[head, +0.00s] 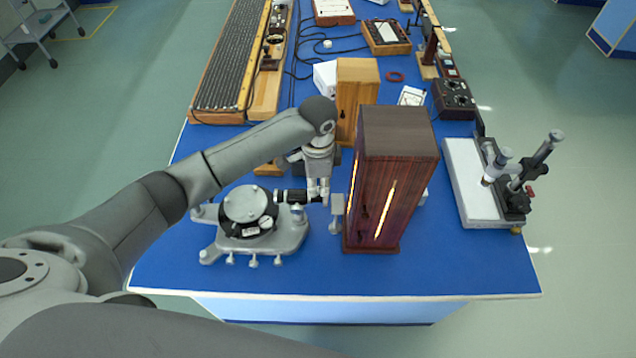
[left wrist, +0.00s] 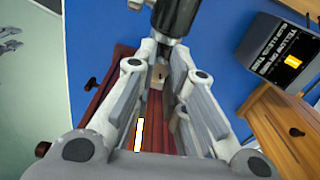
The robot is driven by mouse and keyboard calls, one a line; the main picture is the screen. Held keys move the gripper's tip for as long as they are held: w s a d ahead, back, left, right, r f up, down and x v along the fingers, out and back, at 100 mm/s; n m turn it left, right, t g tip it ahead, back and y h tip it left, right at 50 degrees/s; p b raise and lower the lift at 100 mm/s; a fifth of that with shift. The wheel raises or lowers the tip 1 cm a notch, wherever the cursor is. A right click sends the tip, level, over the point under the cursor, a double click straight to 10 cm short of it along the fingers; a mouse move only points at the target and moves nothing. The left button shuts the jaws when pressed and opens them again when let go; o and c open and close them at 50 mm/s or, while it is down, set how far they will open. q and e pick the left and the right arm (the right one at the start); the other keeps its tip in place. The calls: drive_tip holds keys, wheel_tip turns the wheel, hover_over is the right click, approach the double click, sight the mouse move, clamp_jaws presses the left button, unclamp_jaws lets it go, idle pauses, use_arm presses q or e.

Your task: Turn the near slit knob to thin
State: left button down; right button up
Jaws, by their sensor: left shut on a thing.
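The spectrometer (head: 247,211), with a round grey table and a cast grey base, stands near the front left of the blue bench. Its short black tube (head: 290,196) points right, toward a tall dark red-brown lamp box (head: 390,130) with glowing slits. My left gripper (head: 318,196) reaches down to the slit end of this tube, its fingers closed in there. In the left wrist view the fingertips (left wrist: 164,48) meet by the black tube (left wrist: 176,12). The near slit knob is hidden between them, so its setting cannot be read. My right gripper is not in view.
The lamp box stands close to the right of my left gripper; a small grey plate (head: 337,208) is between them. A lighter wooden box (head: 358,80) stands behind. A white slab with a microscope-like instrument (head: 510,180) is at the right. The bench's front strip is clear.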

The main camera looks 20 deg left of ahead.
sight(318, 189)
use_arm(q)
drive_tip(key=shift+n, duration=0.8)
drive_tip(key=c, duration=1.4)
unclamp_jaws()
wheel_tip(318, 189, up, 12)
